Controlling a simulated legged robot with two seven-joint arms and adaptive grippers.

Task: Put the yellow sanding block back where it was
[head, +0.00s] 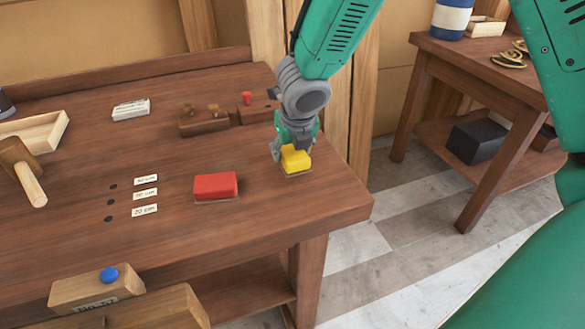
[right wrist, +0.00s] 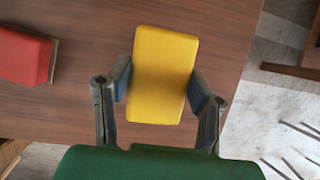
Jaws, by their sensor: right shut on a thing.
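The yellow sanding block (head: 296,159) is at the right end of the brown workbench, close to the bench's right edge. My right gripper (head: 292,150) comes down on it from above and is shut on it. In the right wrist view the yellow block (right wrist: 163,70) sits between the two fingers (right wrist: 165,85), one against each side. Whether the block touches the bench top or hangs just above it, I cannot tell. A red sanding block (head: 216,186) lies on the bench to the left, apart from the gripper; it also shows in the right wrist view (right wrist: 22,58). My left gripper is out of view.
Three paper labels (head: 145,195) beside dark holes lie left of the red block. A mallet (head: 22,172) and a wooden tray (head: 40,131) are at the left. A second table (head: 480,70) stands across the floor gap.

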